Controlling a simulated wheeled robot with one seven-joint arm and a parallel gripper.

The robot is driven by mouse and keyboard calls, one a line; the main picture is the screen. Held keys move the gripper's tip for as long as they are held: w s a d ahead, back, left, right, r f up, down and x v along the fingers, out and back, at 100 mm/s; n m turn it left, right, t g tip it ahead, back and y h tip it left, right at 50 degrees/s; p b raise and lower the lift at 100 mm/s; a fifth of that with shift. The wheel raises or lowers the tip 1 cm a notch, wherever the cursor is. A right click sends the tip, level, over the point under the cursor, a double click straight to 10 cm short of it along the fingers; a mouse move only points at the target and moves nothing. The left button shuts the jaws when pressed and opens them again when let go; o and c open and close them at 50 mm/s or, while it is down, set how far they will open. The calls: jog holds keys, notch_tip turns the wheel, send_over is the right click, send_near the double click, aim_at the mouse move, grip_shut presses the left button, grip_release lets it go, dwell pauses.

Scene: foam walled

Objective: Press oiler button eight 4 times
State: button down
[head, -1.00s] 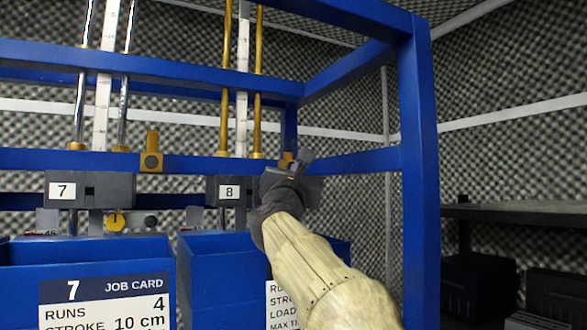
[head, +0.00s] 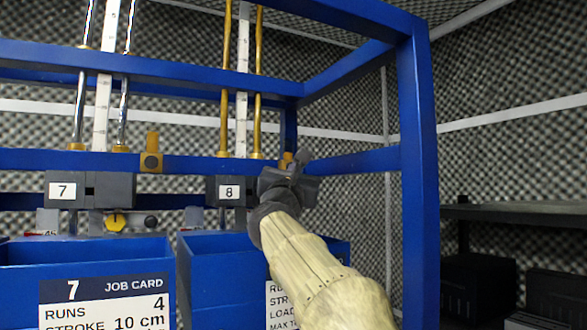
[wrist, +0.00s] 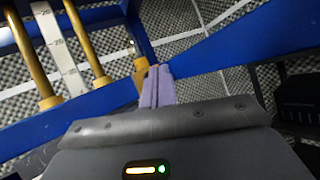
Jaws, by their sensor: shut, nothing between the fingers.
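The station with the label 8 (head: 229,191) has two brass rods and a white scale. Its brass oiler (head: 286,160) sits on the blue crossbar to the right of the rods, mostly hidden behind my gripper in the head view. In the wrist view the oiler (wrist: 140,72) shows just behind and left of the fingertips. My gripper (head: 304,157) is shut and empty, with its fingers pointing at the oiler. In the wrist view the closed purple-grey fingers (wrist: 155,72) overlap the oiler's edge. The button itself is hidden, and I cannot tell whether the fingertips touch it.
Station 7 (head: 62,191) stands left with a similar brass oiler (head: 151,152) and a yellow knob (head: 115,222). Blue bins (head: 215,260) sit below. A blue frame post (head: 418,170) rises right of my arm. A dark shelf (head: 515,214) stands at the far right.

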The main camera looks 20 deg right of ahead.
jog(key=shift+w+f, duration=0.15)
jog(key=shift+w, duration=0.25)
dwell(1.0)
jog(key=shift+s+f+b, duration=0.25)
jog(key=shift+s+b, duration=0.45)
jog(key=shift+s, duration=0.1)
jog(key=s+b, duration=0.1)
jog(key=s, duration=0.1)
jog(key=s+b, duration=0.1)
jog(key=s, duration=0.1)
jog(key=shift+s+d+r, duration=0.1)
jog(key=shift+s+r, duration=0.1)
jog(key=shift+s, duration=0.15)
